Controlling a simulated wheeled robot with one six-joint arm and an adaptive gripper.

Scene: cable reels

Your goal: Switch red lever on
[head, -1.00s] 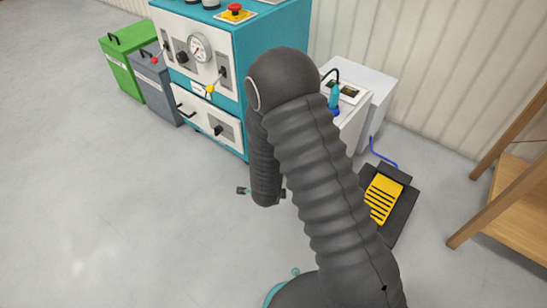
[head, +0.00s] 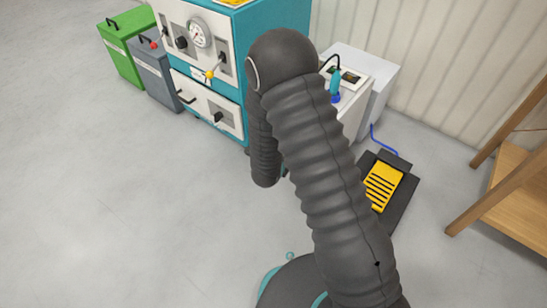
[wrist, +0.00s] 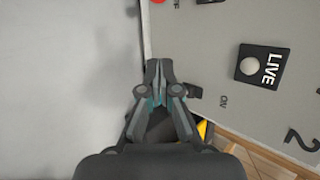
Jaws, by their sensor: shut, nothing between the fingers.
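The red lever's round knob (head: 153,44) shows at the left edge of the teal cabinet's white front panel in the head view. A red round part (wrist: 158,1) is cut off by the top edge of the wrist view, beside a partly cut-off label. My gripper (wrist: 158,68) is shut and empty, in front of the grey panel (wrist: 215,45) near its left edge. An "ON" label and a dark part (wrist: 195,91) are right of the fingers; the gripper partly hides the dark part. I cannot tell whether they touch. In the head view my arm hides the gripper.
A yellow-knobbed lever (head: 210,74) and a gauge (head: 199,33) are on the cabinet front. A "LIVE" lamp (wrist: 250,66) shows in the wrist view. Green (head: 126,45) and grey (head: 157,73) bins stand left. A yellow pedal (head: 383,186) and wooden table (head: 515,200) are right. Left floor is clear.

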